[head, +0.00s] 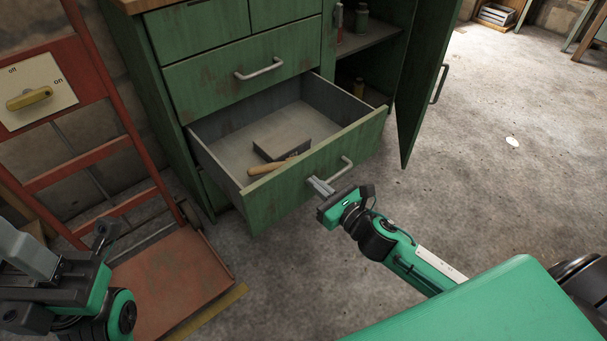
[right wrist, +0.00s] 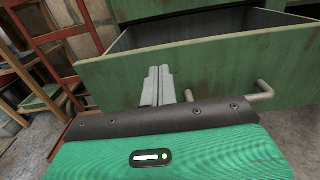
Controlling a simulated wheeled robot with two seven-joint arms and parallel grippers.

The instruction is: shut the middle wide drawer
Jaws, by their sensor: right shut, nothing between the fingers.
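The middle wide drawer (head: 315,168) of the green cabinet stands pulled well out, with a curved metal handle (head: 334,172) on its front.
A shut wide drawer (head: 235,80) sits above the open one. The cabinet door (head: 422,85) stands open at the right, showing shelves with bottles. A red hand truck (head: 165,270) stands at the left. The concrete floor (head: 490,170) at the right is mostly clear.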

